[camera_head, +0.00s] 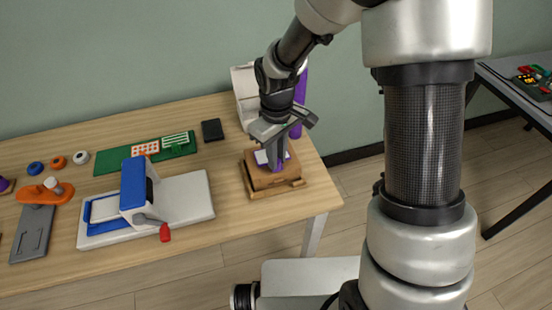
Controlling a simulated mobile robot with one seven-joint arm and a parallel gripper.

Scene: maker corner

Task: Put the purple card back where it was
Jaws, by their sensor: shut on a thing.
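My gripper (276,143) points down over the wooden block (265,181) near the right end of the table. The gripper is shut on the purple card (281,156), which shows as a small purple patch just below the fingers. A white or pale lavender patch lies beside it on top of the block. I cannot tell whether the card touches the block or stands in it, since the fingers hide part of it.
A white object (243,88) and a tall purple thing (301,92) stand behind the gripper. A small black block (212,130) lies left of it. A blue and white device (142,195) with a red-knobbed crank and a green board (115,161) are further left. Bare table lies in front of the block.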

